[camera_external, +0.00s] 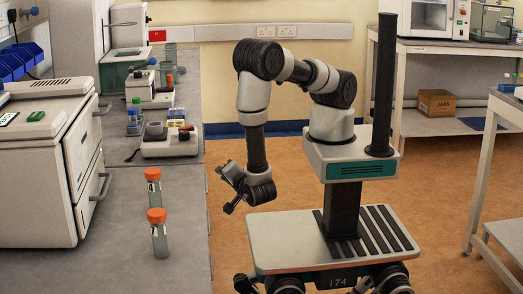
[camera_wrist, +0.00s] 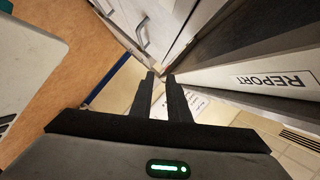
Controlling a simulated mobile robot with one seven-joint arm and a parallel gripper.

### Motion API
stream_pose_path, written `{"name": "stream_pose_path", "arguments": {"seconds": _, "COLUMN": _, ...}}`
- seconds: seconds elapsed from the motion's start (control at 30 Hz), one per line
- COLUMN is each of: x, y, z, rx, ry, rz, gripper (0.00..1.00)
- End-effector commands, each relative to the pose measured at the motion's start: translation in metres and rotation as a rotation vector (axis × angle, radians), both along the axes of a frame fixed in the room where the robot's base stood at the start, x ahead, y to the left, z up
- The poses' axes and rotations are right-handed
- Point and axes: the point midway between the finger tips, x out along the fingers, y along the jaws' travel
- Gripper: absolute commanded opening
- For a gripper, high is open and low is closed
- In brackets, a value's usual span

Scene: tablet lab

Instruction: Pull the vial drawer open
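No drawer in view is marked as the vial drawer. In the wrist view, pale cabinet fronts (camera_wrist: 163,15) show at the top with a bar handle (camera_wrist: 141,32); no front there looks pulled out. In the external view, the bench's front face is nearly edge-on, so its drawers are mostly hidden. My gripper (camera_external: 229,190) hangs beside the bench's right edge, over the floor. Its two dark fingers (camera_wrist: 161,76) are apart with nothing between them. They touch no handle that I can see.
Two orange-capped vials (camera_external: 154,187) (camera_external: 158,236) stand on the grey bench (camera_external: 110,235). A large cream machine (camera_external: 50,160) with handled fronts stands at the left. A white table (camera_external: 503,105) is at the right. Orange floor (camera_external: 290,185) lies open between bench and base.

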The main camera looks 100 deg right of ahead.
Motion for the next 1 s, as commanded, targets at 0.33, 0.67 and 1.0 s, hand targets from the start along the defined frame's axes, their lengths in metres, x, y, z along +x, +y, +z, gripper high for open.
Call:
{"name": "stream_pose_path", "arguments": {"seconds": 0.33, "x": 0.001, "y": -0.004, "z": -0.071, "rx": 0.0, "ry": 0.0, "rz": 0.0, "gripper": 0.15}}
{"name": "stream_pose_path", "arguments": {"seconds": 0.67, "x": 0.019, "y": -0.056, "z": -0.084, "rx": -0.002, "ry": 0.002, "rz": -0.003, "gripper": 0.15}}
{"name": "stream_pose_path", "arguments": {"seconds": 1.0, "x": 0.043, "y": -0.124, "z": -0.099, "rx": -0.003, "ry": 0.001, "rz": -0.003, "gripper": 0.15}}
